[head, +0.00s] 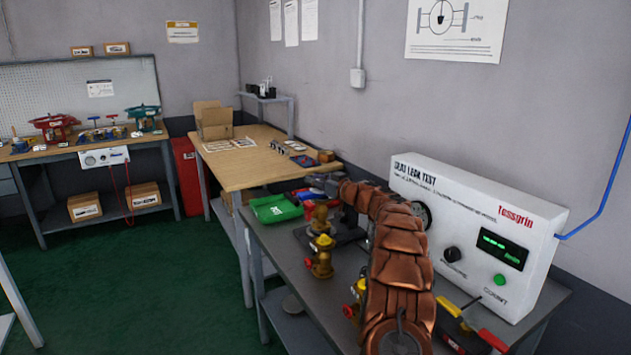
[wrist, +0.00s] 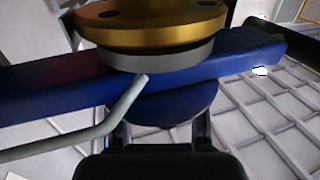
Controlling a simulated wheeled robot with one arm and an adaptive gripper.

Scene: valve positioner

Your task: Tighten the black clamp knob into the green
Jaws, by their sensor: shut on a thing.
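In the wrist view, my gripper (wrist: 162,130) has its two dark fingers below a blue clamp bar (wrist: 45,92). A gold flange (wrist: 150,30) with a grey ring (wrist: 150,55) sits over the bar. A bent grey rod (wrist: 110,120) passes left of the fingers.
Brass valves (head: 321,258) with red and yellow parts stand on the grey bench (head: 290,262). A green tray (head: 275,208) lies left of the arm. Red-handled tools (head: 490,340) lie at the front right. A wooden table (head: 235,172) adjoins behind; the green floor is clear at left.

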